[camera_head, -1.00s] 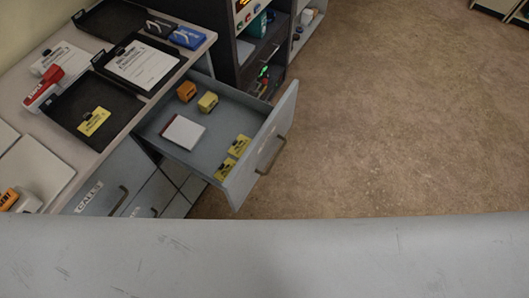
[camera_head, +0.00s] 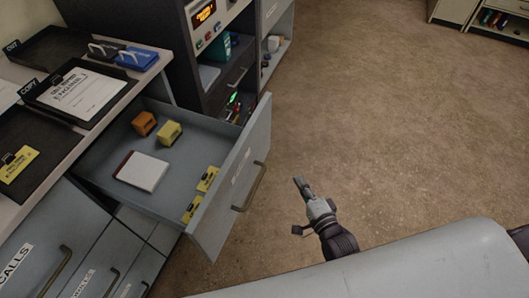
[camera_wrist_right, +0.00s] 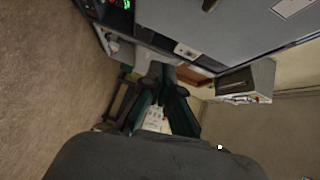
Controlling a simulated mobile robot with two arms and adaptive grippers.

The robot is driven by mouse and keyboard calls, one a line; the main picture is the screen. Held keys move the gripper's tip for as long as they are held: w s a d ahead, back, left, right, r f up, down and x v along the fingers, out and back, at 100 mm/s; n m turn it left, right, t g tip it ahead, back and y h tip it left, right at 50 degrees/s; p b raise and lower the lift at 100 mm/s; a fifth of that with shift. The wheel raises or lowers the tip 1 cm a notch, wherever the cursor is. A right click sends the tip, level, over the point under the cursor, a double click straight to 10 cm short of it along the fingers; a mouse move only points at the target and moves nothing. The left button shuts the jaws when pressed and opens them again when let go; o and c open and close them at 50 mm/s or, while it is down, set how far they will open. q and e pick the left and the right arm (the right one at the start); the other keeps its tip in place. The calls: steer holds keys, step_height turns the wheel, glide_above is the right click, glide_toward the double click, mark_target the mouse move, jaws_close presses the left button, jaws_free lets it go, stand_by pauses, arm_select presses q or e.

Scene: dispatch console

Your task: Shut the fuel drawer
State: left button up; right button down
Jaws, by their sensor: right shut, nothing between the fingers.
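The open drawer (camera_head: 229,187) sticks out from the desk in the head view, with a grey front and a bar handle (camera_head: 249,187). Its front label is too small to read, so I cannot tell if it names fuel. Inside are an orange block, a yellow block, a white pad (camera_head: 141,171) and two yellow tags. My right gripper (camera_head: 301,186) is shut and empty, to the right of the drawer front and apart from it, above the floor. Its dark fingers also show in the right wrist view (camera_wrist_right: 163,72). My left gripper is not in view.
The desk top (camera_head: 79,142) holds black trays with papers and a blue stapler-like item (camera_head: 137,58). A dark console cabinet (camera_head: 221,62) stands behind the drawer. Closed drawers, one labelled CALLS (camera_head: 17,262), are at lower left. The brown floor to the right is clear.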

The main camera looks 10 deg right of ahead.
step_height(320, 180, up, 3)
steer(key=w+m+t, duration=0.1)
steer(key=w, duration=0.1)
glide_toward(267, 136)
steer(key=w+d, duration=0.2)
steer(key=w, duration=0.1)
steer(key=w+a, duration=0.2)
steer(key=shift+w+r, duration=0.1)
steer(key=shift+w, duration=0.2)
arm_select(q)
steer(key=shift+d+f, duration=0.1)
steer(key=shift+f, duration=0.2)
arm_select(e)
steer(key=shift+w+a, duration=0.25)
steer(key=shift+a, duration=0.15)
steer(key=shift+a, duration=0.1)
